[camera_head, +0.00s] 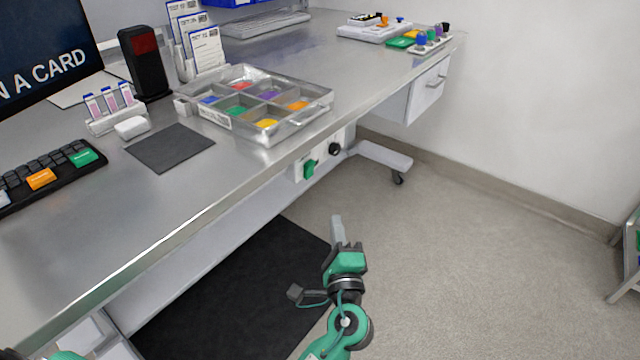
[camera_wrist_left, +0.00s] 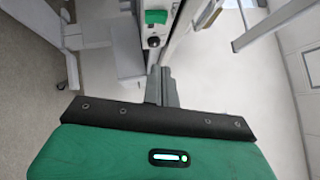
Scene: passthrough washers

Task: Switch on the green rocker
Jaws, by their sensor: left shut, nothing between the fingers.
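The green rocker (camera_head: 309,169) is on a white panel (camera_head: 322,160) under the front edge of the desk. It also shows at the top of the left wrist view (camera_wrist_left: 156,17). I cannot tell which way it is tipped. My left gripper (camera_head: 337,222) is shut and empty. It is in front of the desk, below the rocker and slightly right of it in the head view, apart from it. Its closed fingers also show in the left wrist view (camera_wrist_left: 160,72), pointing toward the panel. My right gripper is not in view.
A black round knob (camera_head: 335,149) sits beside the rocker on the same panel. The desk's front edge (camera_head: 205,195) overhangs the panel. A metal tray (camera_head: 290,128) of coloured pieces stands above on the desk. A black mat (camera_head: 230,300) lies on the floor; floor to the right is open.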

